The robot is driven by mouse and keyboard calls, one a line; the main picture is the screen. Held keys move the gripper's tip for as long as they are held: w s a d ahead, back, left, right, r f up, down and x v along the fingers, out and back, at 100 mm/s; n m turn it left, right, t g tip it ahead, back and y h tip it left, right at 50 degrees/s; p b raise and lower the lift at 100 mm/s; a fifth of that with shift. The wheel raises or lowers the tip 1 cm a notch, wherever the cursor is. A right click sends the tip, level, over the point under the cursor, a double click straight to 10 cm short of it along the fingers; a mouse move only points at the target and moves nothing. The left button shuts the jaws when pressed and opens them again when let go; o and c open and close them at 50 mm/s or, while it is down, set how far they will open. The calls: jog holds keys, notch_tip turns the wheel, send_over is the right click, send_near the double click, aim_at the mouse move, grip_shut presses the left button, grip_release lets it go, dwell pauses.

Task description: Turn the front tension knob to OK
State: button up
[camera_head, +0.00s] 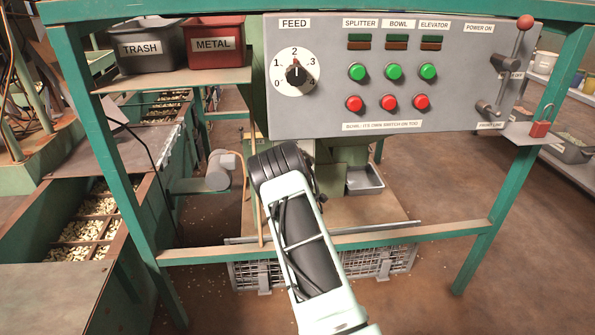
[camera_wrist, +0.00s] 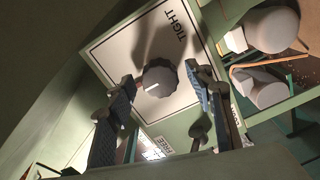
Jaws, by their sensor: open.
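The grey scalloped tension knob (camera_wrist: 160,77) shows in the wrist view on a pale square plate (camera_wrist: 118,45). The word TIGHT is printed near the plate's upper right corner. A white pointer line on the knob points toward the picture's lower left. Other marks on the plate are partly hidden, and I cannot read OK. My gripper (camera_wrist: 161,76) is open, with one finger on each side of the knob and visible gaps between. I cannot tell how deep the fingertips reach. In the head view my arm hides the gripper and the knob.
A grey control panel (camera_head: 440,84) with a feed dial (camera_head: 297,73), green and red buttons stands above my arm. Trash (camera_head: 152,64) and metal (camera_head: 213,57) bins sit on a shelf at left. A green frame rail (camera_head: 420,234) crosses beneath my arm.

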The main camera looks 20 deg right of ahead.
jog(key=v, duration=1.1)
jog(key=shift+s, duration=0.25)
jog(key=shift+r, duration=0.1)
jog(key=shift+a, duration=0.1)
